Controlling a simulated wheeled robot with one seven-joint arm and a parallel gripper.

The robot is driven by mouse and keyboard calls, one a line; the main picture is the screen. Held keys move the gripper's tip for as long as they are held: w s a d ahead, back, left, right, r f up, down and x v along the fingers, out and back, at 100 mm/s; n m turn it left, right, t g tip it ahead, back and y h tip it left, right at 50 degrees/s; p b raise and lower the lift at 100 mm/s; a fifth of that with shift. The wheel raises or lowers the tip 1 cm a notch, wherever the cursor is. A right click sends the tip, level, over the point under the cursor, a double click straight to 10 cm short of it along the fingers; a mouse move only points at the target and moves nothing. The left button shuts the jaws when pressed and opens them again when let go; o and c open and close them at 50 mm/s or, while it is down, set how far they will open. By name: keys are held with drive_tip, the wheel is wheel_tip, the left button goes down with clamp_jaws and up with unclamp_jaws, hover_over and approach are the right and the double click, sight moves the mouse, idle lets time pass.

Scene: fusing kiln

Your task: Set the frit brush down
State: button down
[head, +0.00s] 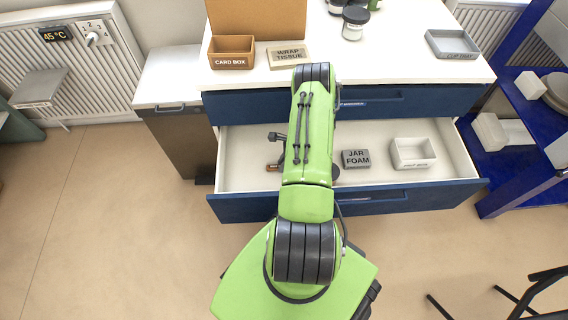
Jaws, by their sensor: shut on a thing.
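My green arm reaches over the open drawer (371,184) of the blue-fronted cabinet. The arm hides most of my gripper. A dark part of it (277,137) shows just left of the arm, above the drawer's left half. A small brown thing with a pale label (272,168), perhaps the frit brush, shows below that part, low in the drawer. Its label is too small to read. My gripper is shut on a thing. The fingertips and their contact with it are hidden, as is whether it touches the drawer floor.
In the drawer, a grey jar foam block (356,158) and a white open box (413,153) lie right of the arm. The drawer's left end is clear. On the counter stand a card box (232,52), wrap tissue (289,56), jars (354,22) and a grey tray (452,44).

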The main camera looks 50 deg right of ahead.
drive_tip(key=c, duration=1)
unclamp_jaws()
